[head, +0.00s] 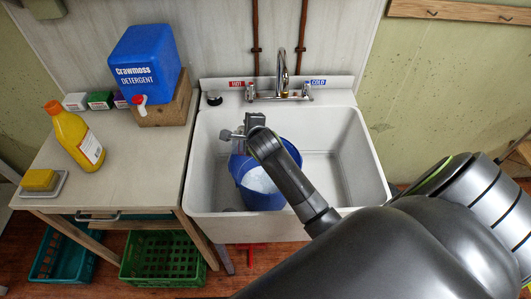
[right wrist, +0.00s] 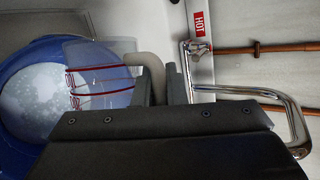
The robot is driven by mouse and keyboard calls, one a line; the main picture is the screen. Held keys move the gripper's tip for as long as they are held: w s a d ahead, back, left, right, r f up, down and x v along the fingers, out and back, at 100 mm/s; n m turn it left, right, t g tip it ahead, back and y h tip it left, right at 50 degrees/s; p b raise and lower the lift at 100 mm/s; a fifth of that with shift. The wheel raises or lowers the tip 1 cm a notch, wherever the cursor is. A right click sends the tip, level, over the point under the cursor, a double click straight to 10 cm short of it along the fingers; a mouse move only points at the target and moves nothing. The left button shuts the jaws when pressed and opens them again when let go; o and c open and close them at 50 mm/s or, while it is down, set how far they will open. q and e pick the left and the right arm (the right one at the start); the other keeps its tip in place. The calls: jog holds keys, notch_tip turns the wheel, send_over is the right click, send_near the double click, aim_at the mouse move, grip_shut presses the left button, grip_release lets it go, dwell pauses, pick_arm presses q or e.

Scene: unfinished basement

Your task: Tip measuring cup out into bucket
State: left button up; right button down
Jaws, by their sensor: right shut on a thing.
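A blue bucket (head: 262,203) stands in the white sink, with whitish, foamy-looking contents inside. It also shows at the left of the right wrist view (right wrist: 22,52). My right gripper (head: 243,132) is at the bucket's far left rim. In the right wrist view my right gripper (right wrist: 163,82) is shut on the handle of a clear measuring cup (right wrist: 103,75) with red markings. The cup overlaps the bucket's opening in that view; its exact tilt and any contents are unclear. In the head view the cup (head: 238,147) is partly hidden by the gripper. My left gripper is not in view.
The sink (head: 325,170) has free room right of the bucket. A chrome faucet (head: 282,75) stands behind it. On the left counter (head: 130,165) are a blue detergent container (head: 146,65) on a wooden block, a yellow bottle (head: 75,138), small boxes and a sponge (head: 39,180).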

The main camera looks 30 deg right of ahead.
jog(key=shift+s+d+r+m+t+y, duration=0.4)
jog(key=shift+s+d+m+t+y, duration=0.1)
jog(key=shift+s+d, duration=0.25)
jog(key=shift+s+d+r+m+t+y+b, duration=0.15)
jog(key=shift+s+d+m+t+y+b, duration=0.25)
jog(key=shift+s+d+m+t+b, duration=0.5)
jog(key=s+d+m+t+b, duration=0.1)
jog(key=s+d+f+m+t, duration=0.1)
jog(key=d, duration=0.1)
jog(key=shift+s+d+y+b, duration=0.25)
jog(key=shift+s+y+b, duration=0.1)
jog(key=shift+s+y, duration=0.05)
dwell(0.8)
dwell(0.7)
